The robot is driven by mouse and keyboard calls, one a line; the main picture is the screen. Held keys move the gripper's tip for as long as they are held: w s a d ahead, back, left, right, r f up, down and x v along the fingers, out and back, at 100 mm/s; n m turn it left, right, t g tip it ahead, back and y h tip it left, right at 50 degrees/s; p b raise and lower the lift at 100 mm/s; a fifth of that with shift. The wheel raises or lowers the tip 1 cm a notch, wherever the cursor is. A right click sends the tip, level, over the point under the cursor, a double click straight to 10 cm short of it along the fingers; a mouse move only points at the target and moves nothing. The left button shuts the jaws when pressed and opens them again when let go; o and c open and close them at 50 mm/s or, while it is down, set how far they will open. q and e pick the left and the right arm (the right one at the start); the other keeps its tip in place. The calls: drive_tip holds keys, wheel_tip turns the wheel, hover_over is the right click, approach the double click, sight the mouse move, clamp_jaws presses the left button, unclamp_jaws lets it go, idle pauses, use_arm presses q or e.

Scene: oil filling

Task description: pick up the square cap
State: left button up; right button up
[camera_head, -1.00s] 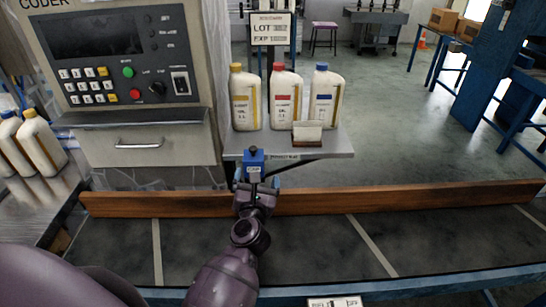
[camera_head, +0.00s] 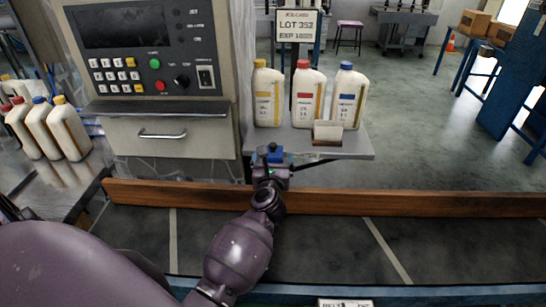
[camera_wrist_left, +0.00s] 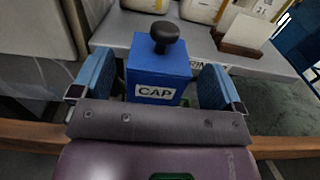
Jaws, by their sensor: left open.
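The square cap is a blue block labelled "CAP" (camera_wrist_left: 156,75) with a black knob on top, upright in the left wrist view. In the head view its blue top (camera_head: 271,152) shows at the front edge of the small shelf, mostly hidden behind my gripper. My left gripper (camera_wrist_left: 158,88) is open, with one blue finger on each side of the cap. Gaps seem to show between the fingers and the cap, and I cannot tell whether they touch. In the head view the left gripper (camera_head: 271,168) is just in front of the cap. My right gripper is not in view.
Three bottles with yellow (camera_head: 268,97), red (camera_head: 307,98) and blue (camera_head: 347,98) caps stand on the grey shelf (camera_head: 357,150). A small card holder (camera_head: 327,133) is in front of them. A wooden rail (camera_head: 400,204) runs below. A control panel (camera_head: 150,55) stands at left.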

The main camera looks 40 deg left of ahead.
sight(272, 160)
use_arm(q)
drive_tip(key=shift+x, duration=1.6)
